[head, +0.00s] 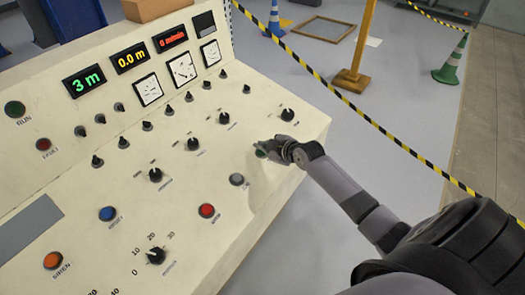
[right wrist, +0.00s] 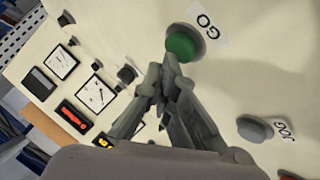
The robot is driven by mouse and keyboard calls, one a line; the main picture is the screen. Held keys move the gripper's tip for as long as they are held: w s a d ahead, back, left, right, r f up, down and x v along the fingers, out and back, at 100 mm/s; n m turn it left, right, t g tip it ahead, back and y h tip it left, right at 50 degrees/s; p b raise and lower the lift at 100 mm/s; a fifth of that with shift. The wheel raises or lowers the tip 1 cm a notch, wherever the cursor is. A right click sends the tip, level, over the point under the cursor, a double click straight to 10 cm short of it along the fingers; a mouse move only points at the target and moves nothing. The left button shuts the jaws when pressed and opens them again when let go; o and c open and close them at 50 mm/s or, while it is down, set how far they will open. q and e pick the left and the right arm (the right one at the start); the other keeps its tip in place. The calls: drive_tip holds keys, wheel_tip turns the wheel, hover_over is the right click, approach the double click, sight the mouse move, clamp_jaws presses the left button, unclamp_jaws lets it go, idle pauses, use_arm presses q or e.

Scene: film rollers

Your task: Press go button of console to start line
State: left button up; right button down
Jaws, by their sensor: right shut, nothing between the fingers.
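The console (head: 115,200) is a cream sloped panel filling the left of the head view. Its green GO button (right wrist: 183,44) shows in the right wrist view, with a GO label beside it. In the head view a bit of the green button (head: 260,151) shows, mostly hidden by my right gripper (head: 272,149). My right gripper is shut and empty, and its fingertips (right wrist: 170,60) are right at the button's edge in the wrist view. I cannot tell whether they touch it. My left gripper is not in view.
A grey JOG button (right wrist: 255,128), a red stop button (head: 207,211), a blue button (head: 107,213) and several knobs sit nearby. The displays read 3 m, 0.0 m and a red zero.

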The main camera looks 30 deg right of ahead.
drive_tip(key=shift+w+f+b, duration=0.1)
drive_tip(key=shift+f+b, duration=0.3)
drive_tip(key=shift+f, duration=0.15)
drive_tip(key=shift+r, duration=0.1)
idle(0.5)
drive_tip(key=shift+s+r+p, duration=0.2)
drive_tip(key=shift+r+p, duration=0.6)
drive_tip(key=shift+p, duration=0.05)
drive_tip(key=r+p, duration=0.3)
drive_tip(key=s+r+p, duration=0.1)
drive_tip(key=r, duration=0.1)
drive_tip(key=shift+d+p, duration=0.25)
drive_tip(key=shift+p, duration=0.15)
drive_tip(key=shift+f, duration=0.1)
